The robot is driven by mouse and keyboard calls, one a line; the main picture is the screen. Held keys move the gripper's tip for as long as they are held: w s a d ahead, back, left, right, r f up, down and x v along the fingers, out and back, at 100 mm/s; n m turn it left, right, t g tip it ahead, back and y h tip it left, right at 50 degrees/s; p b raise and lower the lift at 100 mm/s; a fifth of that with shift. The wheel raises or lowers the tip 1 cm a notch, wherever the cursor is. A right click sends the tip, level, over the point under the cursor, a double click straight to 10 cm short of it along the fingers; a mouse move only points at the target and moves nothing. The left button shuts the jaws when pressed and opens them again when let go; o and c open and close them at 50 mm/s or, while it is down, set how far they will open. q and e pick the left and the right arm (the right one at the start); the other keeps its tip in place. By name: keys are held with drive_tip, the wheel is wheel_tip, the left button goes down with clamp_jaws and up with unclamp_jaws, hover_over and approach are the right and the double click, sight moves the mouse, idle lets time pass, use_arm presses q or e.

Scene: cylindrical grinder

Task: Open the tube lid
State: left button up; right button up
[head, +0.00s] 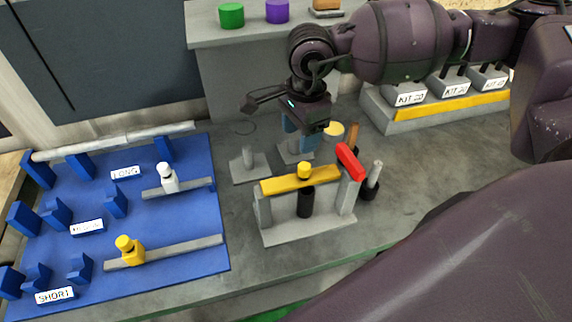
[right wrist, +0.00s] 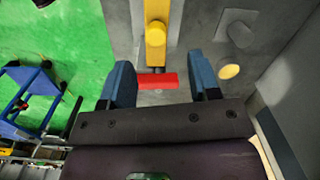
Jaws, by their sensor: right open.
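A grey stand (head: 308,229) carries a yellow bar (head: 285,186) with a yellow knob (head: 304,169) on top and a black tube (head: 306,201) under its middle. A red handle (head: 350,162) sits at the bar's right end; I cannot tell which part is the lid. My right gripper (head: 300,138) points down behind the stand, open and empty. In the right wrist view the red handle (right wrist: 157,81) shows between the blue fingers of the right gripper (right wrist: 160,84), with the yellow bar (right wrist: 155,38) beyond it. No contact with the handle is visible. My left gripper is out of view.
A blue board (head: 150,220) with blocks, rods and labels lies at left. A labelled kit rack (head: 430,112) stands at back right. Small posts, a rod and a pale yellow disc (head: 333,129) crowd around the stand. The bench in front of the stand is clear.

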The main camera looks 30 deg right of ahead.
sight(305, 165)
drive_tip(key=shift+s+d+f+h, duration=0.1)
drive_tip(key=shift+s+d+h, duration=0.3)
drive_tip(key=shift+d, duration=0.3)
wheel_tip(305, 165, down, 11)
drive_tip(key=shift+a+r+p, duration=0.15)
drive_tip(key=shift+r+p, duration=0.05)
drive_tip(key=shift+p, duration=0.4)
drive_tip(key=shift+w, duration=0.1)
clamp_jaws()
